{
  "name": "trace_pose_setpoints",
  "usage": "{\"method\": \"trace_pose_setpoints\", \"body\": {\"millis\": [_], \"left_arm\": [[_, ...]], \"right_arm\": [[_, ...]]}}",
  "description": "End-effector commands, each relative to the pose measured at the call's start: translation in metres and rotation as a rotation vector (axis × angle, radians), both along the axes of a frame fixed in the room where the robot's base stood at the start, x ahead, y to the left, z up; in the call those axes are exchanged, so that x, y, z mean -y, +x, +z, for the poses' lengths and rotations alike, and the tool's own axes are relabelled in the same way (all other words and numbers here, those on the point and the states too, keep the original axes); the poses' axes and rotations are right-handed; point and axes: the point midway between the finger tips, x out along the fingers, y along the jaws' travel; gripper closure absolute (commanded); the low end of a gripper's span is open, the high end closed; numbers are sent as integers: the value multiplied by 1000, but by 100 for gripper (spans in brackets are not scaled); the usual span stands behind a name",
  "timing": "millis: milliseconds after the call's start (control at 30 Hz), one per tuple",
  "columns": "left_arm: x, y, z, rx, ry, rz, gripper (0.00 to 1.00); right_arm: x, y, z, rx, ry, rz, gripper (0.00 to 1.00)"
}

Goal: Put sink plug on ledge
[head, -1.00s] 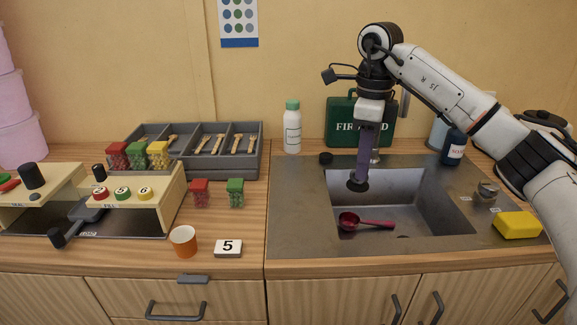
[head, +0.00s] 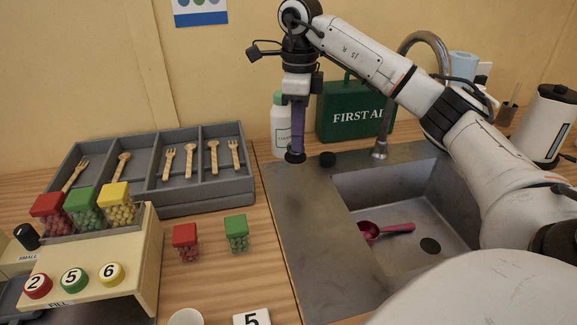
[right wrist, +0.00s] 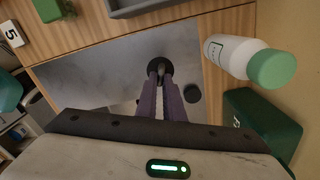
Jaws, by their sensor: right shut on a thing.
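My right gripper (head: 297,128), with purple fingers, points down and is shut on the sink plug (head: 295,156), a small black round piece. It is at the back left of the steel ledge (head: 305,215) beside the basin. I cannot tell whether the plug touches the steel. In the right wrist view, the plug (right wrist: 157,66) sits between the fingertips (right wrist: 160,78) over the grey ledge (right wrist: 100,72). My left gripper is not in view.
A second black round piece (head: 327,159) lies on the steel right of the plug. A white bottle with green cap (head: 281,130) and a green first aid box (head: 350,108) stand behind. The tap (head: 380,148) is further right. The ledge's front part is clear.

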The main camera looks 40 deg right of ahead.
Motion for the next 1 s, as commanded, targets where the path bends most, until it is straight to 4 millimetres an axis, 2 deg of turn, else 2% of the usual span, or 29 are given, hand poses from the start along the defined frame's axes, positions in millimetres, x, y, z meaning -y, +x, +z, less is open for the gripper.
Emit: {"method": "trace_pose_setpoints", "body": {"millis": [100, 333, 500, 933, 1000], "left_arm": [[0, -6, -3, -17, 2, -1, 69], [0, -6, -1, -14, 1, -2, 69], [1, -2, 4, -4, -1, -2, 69], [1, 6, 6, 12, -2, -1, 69], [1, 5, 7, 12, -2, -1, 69]], "right_arm": [[1, -1, -21, -3, -1, -1, 100], [0, 0, -40, -2, -1, 0, 100], [1, -1, -64, -4, -2, -1, 100], [0, 0, -73, 1, -1, 0, 100], [0, 0, -73, 1, -1, 0, 84]]}}
